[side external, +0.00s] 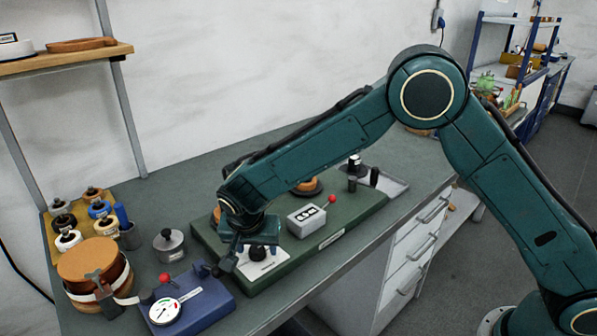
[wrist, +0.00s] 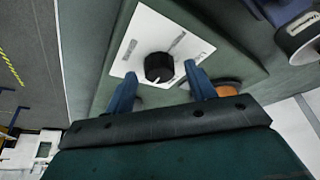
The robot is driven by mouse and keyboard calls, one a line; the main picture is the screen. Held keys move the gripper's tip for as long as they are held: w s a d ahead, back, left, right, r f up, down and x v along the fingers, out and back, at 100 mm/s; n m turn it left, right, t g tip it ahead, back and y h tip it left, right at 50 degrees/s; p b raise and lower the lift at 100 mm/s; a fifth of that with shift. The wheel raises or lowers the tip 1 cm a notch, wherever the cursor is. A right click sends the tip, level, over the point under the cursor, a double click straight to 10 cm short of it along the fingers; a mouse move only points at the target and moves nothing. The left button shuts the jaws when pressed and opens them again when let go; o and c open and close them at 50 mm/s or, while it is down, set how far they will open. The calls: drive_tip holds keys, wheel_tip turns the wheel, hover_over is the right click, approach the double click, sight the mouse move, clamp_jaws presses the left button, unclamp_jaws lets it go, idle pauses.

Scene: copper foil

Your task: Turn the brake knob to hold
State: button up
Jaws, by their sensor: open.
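The brake knob (wrist: 159,66) is a round black knob on a white label plate (wrist: 142,27) with small markings I cannot read. A pale pointer mark shows on the knob's lower edge in the wrist view. In the side view the knob (side external: 257,252) sits on its plate (side external: 270,265) at the front of the green base (side external: 303,265). My gripper (wrist: 161,74) is open, its two blue fingers on either side of the knob in the wrist view and apart from it in the picture. In the side view my gripper (side external: 240,257) is just left of the knob; the height gap is unclear.
A blue-based dial gauge (side external: 205,305) stands left of the green base. A grey box with a red-tipped lever (side external: 309,218) is right of the knob. A strapped copper-coloured roll (side external: 95,262), a lidded metal weight (side external: 169,243) and several small spools (side external: 103,228) stand at left.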

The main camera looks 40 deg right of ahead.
drive_tip(key=v, duration=1.3)
drive_tip(key=shift+r, duration=0.4)
drive_tip(key=shift+d, duration=0.1)
drive_tip(key=s+d+r+n+y, duration=0.1)
drive_tip(key=s+d+r+n, duration=0.1)
drive_tip(key=s+d+r, duration=0.45)
drive_tip(key=s+d+r+n+y, duration=0.15)
drive_tip(key=s+d+r, duration=0.25)
drive_tip(key=d, duration=0.6)
drive_tip(key=s+d+f+n+t, duration=0.1)
drive_tip(key=s+d+n, duration=0.1)
drive_tip(key=s, duration=0.6)
drive_tip(key=s+d+f+n+t, duration=0.1)
drive_tip(key=s+d+n, duration=0.2)
drive_tip(key=s, duration=0.6)
drive_tip(key=shift+s+d+n+y, duration=0.35)
drive_tip(key=shift+d+y, duration=0.1)
drive_tip(key=shift+d, duration=0.1)
